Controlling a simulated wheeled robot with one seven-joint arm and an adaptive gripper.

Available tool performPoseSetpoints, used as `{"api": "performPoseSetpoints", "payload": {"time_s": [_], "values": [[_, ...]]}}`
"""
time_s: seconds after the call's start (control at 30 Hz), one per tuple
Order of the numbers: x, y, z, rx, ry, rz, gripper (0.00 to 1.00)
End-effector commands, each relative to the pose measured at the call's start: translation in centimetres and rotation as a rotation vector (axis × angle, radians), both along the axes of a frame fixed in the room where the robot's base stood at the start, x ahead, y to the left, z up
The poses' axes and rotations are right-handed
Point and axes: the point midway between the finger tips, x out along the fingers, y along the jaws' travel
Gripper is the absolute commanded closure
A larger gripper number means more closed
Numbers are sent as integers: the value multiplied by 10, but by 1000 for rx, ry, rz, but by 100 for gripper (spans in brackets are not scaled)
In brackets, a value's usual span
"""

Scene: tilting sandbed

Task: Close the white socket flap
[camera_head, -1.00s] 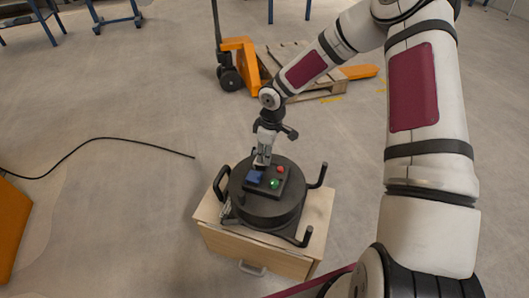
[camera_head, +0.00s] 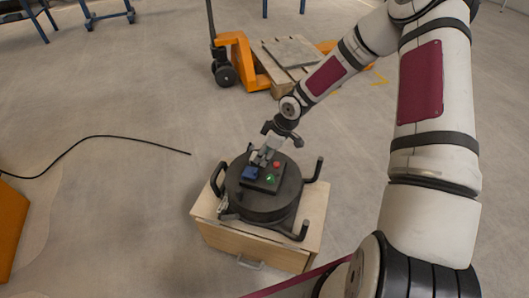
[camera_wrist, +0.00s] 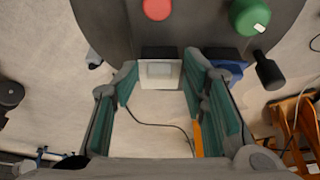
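The white socket flap (camera_wrist: 160,73) shows in the wrist view as a pale square plate beside the edge of the dark panel. It appears to stand out from the panel; its exact angle cannot be told. My gripper (camera_wrist: 160,68) is open, with one finger on each side of the flap. Narrow gaps seem to remain, and contact is unclear. In the head view my gripper (camera_head: 262,157) is low over the black round device (camera_head: 262,208), and the flap is not clearly distinguishable there. A blue socket cover (camera_head: 250,173) sits beside it, partly hidden by a finger in the wrist view.
Black handles (camera_head: 312,172) stick up around the device, which stands on a wooden cabinet (camera_head: 225,236). A pallet truck (camera_head: 240,55) stands behind. A black cable (camera_head: 100,137) lies on the floor.

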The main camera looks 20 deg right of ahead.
Motion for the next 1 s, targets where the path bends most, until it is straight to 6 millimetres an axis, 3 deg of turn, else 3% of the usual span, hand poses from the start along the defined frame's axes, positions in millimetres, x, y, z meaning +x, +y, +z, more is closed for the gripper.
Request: {"api": "performPoseSetpoints", "payload": {"time_s": [0.37, 0.8, 1.0], "values": [[-1, -3, 7, 0, -1, -4, 60], [-19, -27, 83, -2, -2, -4, 60], [-24, -34, 105, 0, -1, -4, 60]]}}
